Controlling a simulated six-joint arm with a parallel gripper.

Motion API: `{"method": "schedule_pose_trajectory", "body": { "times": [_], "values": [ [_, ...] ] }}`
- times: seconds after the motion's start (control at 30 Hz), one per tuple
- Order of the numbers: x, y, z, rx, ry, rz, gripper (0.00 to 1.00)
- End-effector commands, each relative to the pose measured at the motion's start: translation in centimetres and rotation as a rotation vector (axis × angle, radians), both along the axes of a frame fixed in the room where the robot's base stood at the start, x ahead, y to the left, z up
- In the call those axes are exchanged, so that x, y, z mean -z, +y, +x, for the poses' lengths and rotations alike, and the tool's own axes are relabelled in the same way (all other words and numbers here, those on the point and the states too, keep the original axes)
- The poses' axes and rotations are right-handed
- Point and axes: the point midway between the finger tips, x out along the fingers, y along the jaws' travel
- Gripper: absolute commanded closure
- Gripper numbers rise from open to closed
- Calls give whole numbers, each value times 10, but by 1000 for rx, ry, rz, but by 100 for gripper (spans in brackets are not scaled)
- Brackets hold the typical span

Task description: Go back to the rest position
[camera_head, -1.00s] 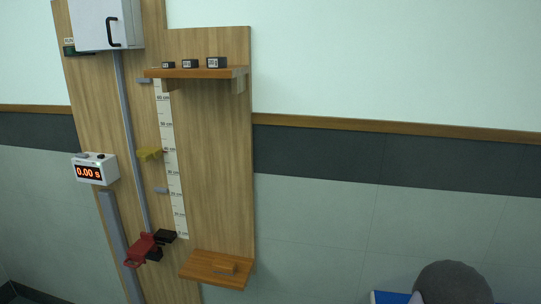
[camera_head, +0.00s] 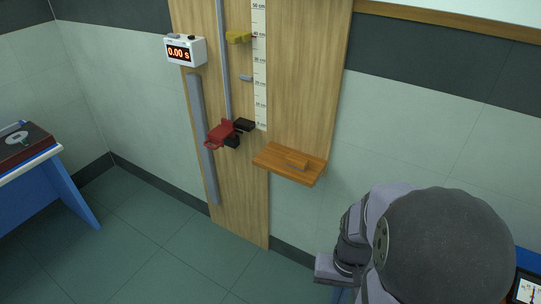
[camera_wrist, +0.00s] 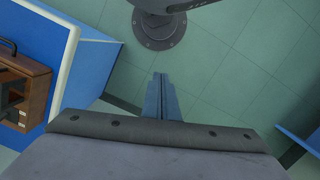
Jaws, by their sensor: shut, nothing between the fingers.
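My gripper (camera_wrist: 161,78) shows in the wrist view, its two fingers together with nothing between them, pointing out over the green tiled floor (camera_wrist: 225,75). It touches nothing that I can see. In the head view my arm fills the lower right, and I cannot make out the fingers there.
A blue bench (camera_wrist: 85,70) with a brown case (camera_wrist: 28,105) is left in the wrist view. In the head view a wooden board (camera_head: 305,100) carries a small shelf (camera_head: 270,163), a red clamp (camera_head: 219,133) and a timer (camera_head: 186,50) reading 0.00 s. Floor (camera_head: 150,230) is clear.

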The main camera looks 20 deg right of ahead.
Motion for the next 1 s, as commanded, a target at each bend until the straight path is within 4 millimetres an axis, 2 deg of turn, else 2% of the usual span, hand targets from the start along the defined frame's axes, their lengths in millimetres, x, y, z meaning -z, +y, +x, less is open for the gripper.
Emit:
{"method": "schedule_pose_trajectory", "body": {
  "times": [0.1,0.2,0.4,0.6,1.0],
  "values": [
    [1,27,24,-166,-66,-25,100],
    [-1,48,36,-276,-106,-33,100],
    [1,78,43,-412,-131,-32,100],
    [3,87,43,-451,-132,-28,100],
    [3,87,43,-451,-131,-28,100]
  ]
}}
